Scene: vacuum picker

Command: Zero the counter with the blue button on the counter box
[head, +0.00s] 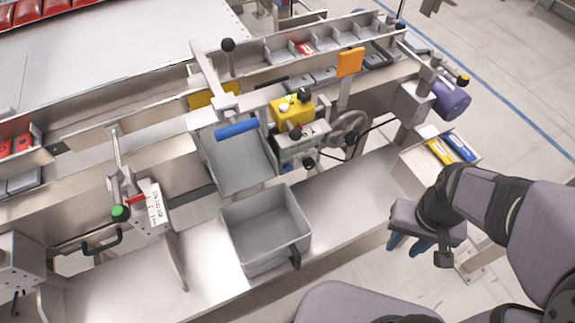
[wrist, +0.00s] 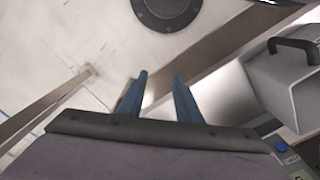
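My gripper (head: 409,243) hangs at the right in the head view, its two blue fingers pointing down. In the wrist view my gripper (wrist: 159,78) shows its fingers apart with nothing between them. A blue button (wrist: 281,147) sits on a dark box (wrist: 291,160) at the lower right edge of the wrist view, partly cut off and beside the gripper body.
The grey bin (head: 238,218) with a black handle stands on the metal bench (head: 335,205). A tray (head: 470,148) with yellow and blue items is behind my gripper. A yellow block (head: 291,109) and black knobs rise near the grey box. Open floor lies to the right.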

